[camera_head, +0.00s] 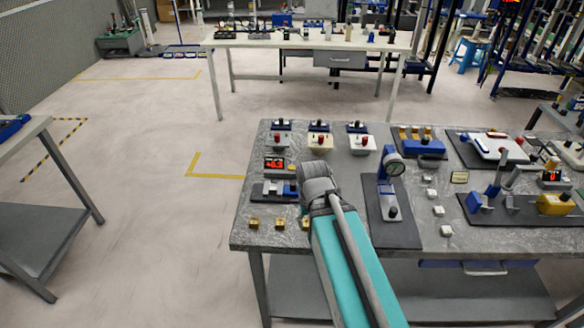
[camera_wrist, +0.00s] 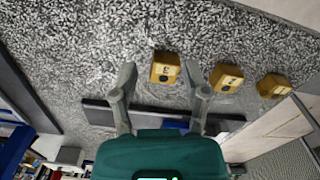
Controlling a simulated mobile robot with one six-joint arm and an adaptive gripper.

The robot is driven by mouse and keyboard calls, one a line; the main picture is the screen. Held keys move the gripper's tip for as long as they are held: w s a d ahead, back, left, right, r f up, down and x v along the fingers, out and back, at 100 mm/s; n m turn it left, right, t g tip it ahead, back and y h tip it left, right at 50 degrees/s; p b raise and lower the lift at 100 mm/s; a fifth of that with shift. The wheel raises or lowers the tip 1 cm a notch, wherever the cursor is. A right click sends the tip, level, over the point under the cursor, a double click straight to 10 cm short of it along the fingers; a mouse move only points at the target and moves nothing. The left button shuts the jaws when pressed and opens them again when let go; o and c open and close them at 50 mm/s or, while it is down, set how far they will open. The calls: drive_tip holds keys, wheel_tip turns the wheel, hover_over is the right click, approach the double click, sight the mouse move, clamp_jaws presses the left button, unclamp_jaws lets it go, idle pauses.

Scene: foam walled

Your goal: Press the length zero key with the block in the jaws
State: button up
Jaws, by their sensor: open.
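In the wrist view my gripper (camera_wrist: 160,70) is open, its fingers well apart, with nothing held. A yellow block (camera_wrist: 165,68) with a dark mark lies on the speckled table top, in line with the gap between the fingertips; I cannot tell how far below them. Two more yellow blocks (camera_wrist: 226,78) lie to its right. In the head view yellow blocks (camera_head: 254,223) lie in a row near the table's front edge, the rightmost beside my arm. A red-lit display (camera_head: 274,163) stands behind a dark-based gauge (camera_head: 266,191). I cannot make out the length zero key.
A dark bar (camera_wrist: 100,113) runs close behind the fingers in the wrist view. A dial gauge stand (camera_head: 393,190) on a dark mat is right of my arm. Several small switch boxes (camera_head: 320,141) line the table's back. White cubes (camera_head: 438,211) lie further right.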

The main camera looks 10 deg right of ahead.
clamp_jaws()
drive_tip(key=shift+a, duration=0.1)
idle(1.1)
